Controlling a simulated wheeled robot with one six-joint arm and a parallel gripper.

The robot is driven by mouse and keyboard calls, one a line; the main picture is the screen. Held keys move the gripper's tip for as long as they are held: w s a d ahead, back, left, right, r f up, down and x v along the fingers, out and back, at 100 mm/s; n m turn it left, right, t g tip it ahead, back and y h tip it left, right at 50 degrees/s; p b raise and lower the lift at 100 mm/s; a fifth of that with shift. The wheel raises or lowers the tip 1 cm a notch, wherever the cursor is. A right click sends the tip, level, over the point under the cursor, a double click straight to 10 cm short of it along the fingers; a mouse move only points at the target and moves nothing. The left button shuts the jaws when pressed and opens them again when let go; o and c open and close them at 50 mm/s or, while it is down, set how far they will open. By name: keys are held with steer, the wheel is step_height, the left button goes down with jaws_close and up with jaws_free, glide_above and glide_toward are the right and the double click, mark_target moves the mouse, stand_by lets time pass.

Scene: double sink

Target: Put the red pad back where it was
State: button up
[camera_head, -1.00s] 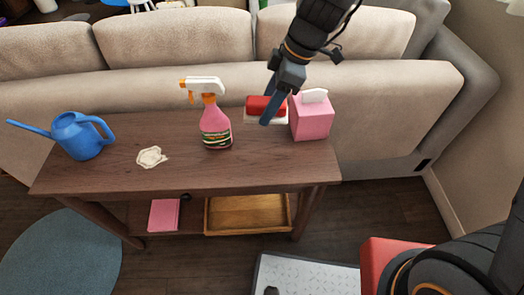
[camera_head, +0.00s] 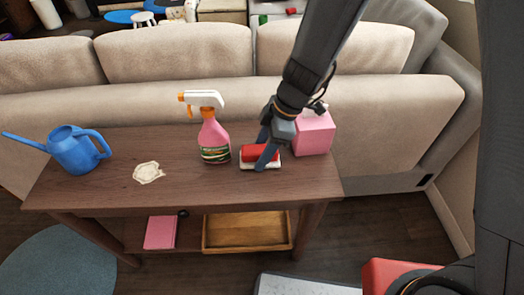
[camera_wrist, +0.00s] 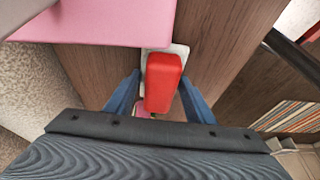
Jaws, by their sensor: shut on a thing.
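The red pad (camera_head: 257,153) is a red block with a white underside, between the pink spray bottle and the pink tissue box. It is on or just above the brown table top; I cannot tell which. My gripper (camera_head: 265,155) is shut on its sides from above, and one finger hides part of it. In the wrist view the red pad (camera_wrist: 162,82) sits between the two blue fingers of my gripper (camera_wrist: 160,90), with its white part showing at the far end.
The pink spray bottle (camera_head: 214,143) stands close on the left and the pink tissue box (camera_head: 315,135) close on the right. A sofa backs the table.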

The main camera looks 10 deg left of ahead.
steer(key=shift+f, duration=0.1)
steer(key=o, duration=1.4)
steer(key=shift+r, duration=0.2)
steer(key=v, duration=1.2)
steer(key=s+d+r+m+h, duration=0.1)
steer(key=s+d+m, duration=0.4)
steer(key=d+m, duration=0.6)
steer(key=s+d+r+m+t+h, duration=0.1)
steer(key=s+d+m+h, duration=0.2)
steer(key=d+m, duration=0.9)
steer(key=s+d, duration=0.2)
steer(key=d, duration=0.5)
steer(key=shift+s+d+r, duration=0.2)
steer(key=shift+d, duration=0.2)
